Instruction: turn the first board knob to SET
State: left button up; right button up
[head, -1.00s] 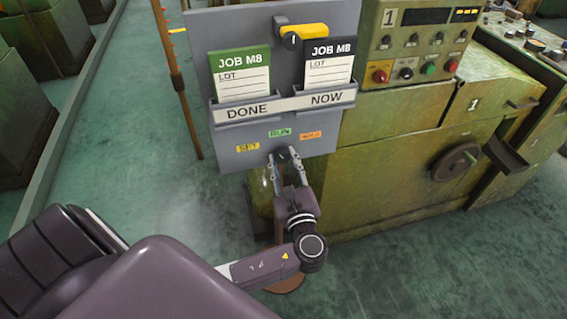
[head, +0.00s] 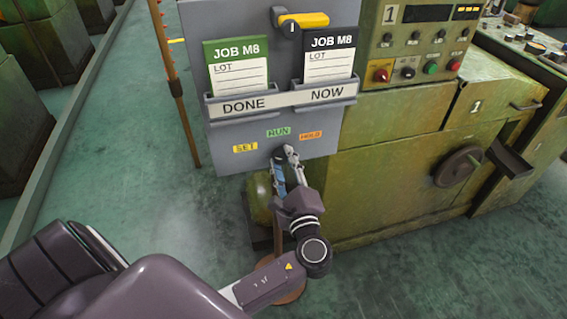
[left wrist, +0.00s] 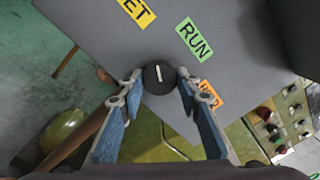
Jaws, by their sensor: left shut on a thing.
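The first board's grey panel (head: 228,162) carries a yellow SET label (head: 245,147), a green RUN label (head: 278,132) and an orange HOLD label (head: 310,135). The black round knob (left wrist: 158,77) shows in the left wrist view, with a white pointer line on its face. That line aims toward the SET label (left wrist: 136,10), away from the RUN label (left wrist: 194,40) and the partly hidden HOLD label (left wrist: 208,92). My left gripper (head: 284,154) is shut on the knob, one fingertip on each side. In the head view its fingers mostly hide the knob. My right gripper is not in view.
Above the knob, the board has a rack (head: 282,104) with a green DONE card (head: 238,63) and a dark NOW card (head: 329,53), and a yellow handle (head: 303,20). A green machine (head: 390,160) with a handwheel (head: 457,166) stands close on the right.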

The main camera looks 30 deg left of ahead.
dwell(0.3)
pick_arm(q)
jog(key=o, duration=1.2)
jog(key=shift+c, duration=0.2)
jog(key=v, duration=1.2)
jog(key=shift+f, duration=0.1)
